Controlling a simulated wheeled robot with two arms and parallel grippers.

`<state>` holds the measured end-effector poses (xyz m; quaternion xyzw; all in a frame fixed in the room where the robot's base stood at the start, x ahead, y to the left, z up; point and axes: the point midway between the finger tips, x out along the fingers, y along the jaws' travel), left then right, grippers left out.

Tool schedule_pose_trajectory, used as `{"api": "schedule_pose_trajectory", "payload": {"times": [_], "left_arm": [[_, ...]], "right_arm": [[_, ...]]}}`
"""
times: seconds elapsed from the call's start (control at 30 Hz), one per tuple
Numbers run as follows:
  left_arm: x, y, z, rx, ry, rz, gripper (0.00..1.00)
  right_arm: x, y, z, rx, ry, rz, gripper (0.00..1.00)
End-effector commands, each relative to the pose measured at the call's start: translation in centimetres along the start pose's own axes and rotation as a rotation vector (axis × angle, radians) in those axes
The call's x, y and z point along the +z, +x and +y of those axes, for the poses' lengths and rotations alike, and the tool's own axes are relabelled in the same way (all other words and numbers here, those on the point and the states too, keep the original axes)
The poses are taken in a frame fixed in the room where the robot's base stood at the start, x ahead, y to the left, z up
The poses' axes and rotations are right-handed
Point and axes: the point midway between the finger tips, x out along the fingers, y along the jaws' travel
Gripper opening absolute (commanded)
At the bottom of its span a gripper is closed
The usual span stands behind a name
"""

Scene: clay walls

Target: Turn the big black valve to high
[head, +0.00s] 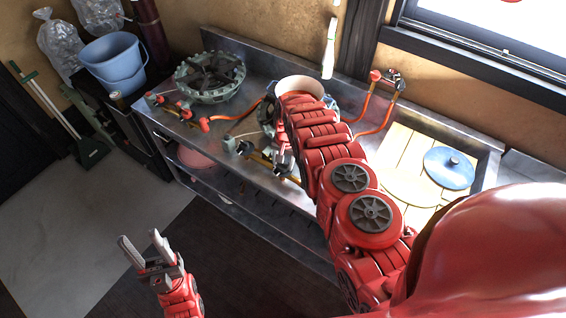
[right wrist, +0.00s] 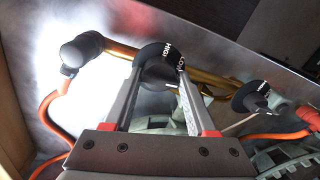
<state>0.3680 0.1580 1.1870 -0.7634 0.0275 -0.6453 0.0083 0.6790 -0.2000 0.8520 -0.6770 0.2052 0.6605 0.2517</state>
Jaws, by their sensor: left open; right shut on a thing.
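The big black valve (right wrist: 160,68) is in the right wrist view, with white HIGH and LOW lettering on its collar and a white mark on its knob. My right gripper (right wrist: 158,88) is shut on its knob, one finger on each side. In the head view the right gripper (head: 283,165) is at the front of the metal counter, and my red arm partly hides this spot; I cannot make out the valve there. My left gripper (head: 148,256) is open and empty, low in front of the counter.
A smaller-looking black valve (right wrist: 257,97) sits to the right in the right wrist view. On the counter (head: 245,168) are a burner (head: 210,76), orange hoses (head: 378,124), a pot (head: 300,84) and a blue lid (head: 449,167). The floor (head: 65,225) at left is clear.

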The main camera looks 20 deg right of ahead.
Motion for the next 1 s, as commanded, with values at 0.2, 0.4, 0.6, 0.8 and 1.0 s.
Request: {"api": "schedule_pose_trajectory", "payload": {"times": [0.2,0.4,0.6,0.8,1.0], "left_arm": [[0.2,-1.3,0.1,0.000,0.000,0.000,0.50],[0.5,-2.8,0.1,0.000,0.000,0.000,0.50],[0.7,-4.4,0.2,0.000,0.000,0.000,0.50],[1.0,-6.0,0.3,0.000,0.000,0.000,0.50],[1.3,-7.4,0.4,0.000,0.000,0.000,0.50]], "right_arm": [[0.0,0.4,0.3,0.003,-0.128,-0.013,0.01],[-0.1,0.5,0.2,0.003,-0.308,-0.025,0.01],[-0.2,0.5,0.2,0.003,-0.498,-0.037,0.01],[-0.1,0.6,0.3,0.004,-0.688,-0.055,0.01],[-0.1,0.5,0.2,0.004,-0.877,-0.066,0.01]]}}
